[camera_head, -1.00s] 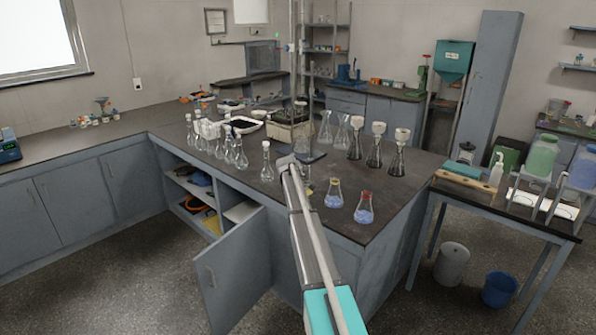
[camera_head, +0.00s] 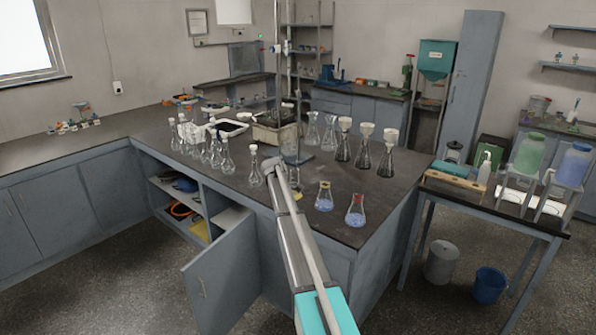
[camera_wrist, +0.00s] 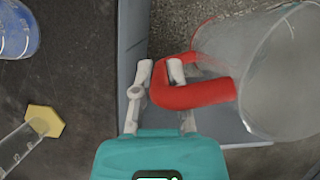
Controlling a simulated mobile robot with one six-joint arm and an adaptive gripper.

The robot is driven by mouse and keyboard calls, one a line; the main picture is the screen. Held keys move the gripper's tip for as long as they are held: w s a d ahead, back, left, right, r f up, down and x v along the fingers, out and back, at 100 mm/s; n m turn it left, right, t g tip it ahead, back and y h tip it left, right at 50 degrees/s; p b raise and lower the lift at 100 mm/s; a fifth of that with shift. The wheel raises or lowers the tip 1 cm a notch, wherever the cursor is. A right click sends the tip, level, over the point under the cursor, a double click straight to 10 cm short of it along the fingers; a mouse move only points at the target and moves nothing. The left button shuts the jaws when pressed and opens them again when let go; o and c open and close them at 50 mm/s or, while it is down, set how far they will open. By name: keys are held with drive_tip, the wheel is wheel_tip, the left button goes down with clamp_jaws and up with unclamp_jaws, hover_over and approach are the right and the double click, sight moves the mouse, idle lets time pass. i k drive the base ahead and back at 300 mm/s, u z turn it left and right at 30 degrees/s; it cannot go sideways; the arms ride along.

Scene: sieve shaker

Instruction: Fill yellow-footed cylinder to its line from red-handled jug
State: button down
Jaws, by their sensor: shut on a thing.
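The clear jug (camera_wrist: 285,75) with a red handle (camera_wrist: 205,94) fills the right of the wrist view. My gripper (camera_wrist: 161,72) is shut on that handle, and the jug is over the floor beside the bench edge. I cannot tell its liquid level. The yellow-footed cylinder shows at the left of the wrist view, with its yellow foot (camera_wrist: 45,121) and clear tube (camera_wrist: 18,148) on the dark bench top, apart from my gripper. In the head view my arm hides the jug and most of the cylinder; a bit of yellow (camera_head: 297,196) shows beside the arm.
Clear flasks (camera_head: 227,157) stand to the left. A cabinet door (camera_head: 225,275) hangs open below. A side table (camera_head: 510,211) stands at right.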

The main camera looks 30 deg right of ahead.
sight(294, 173)
drive_tip(key=z, duration=0.05)
drive_tip(key=i, duration=0.85)
drive_tip(key=u, duration=0.1)
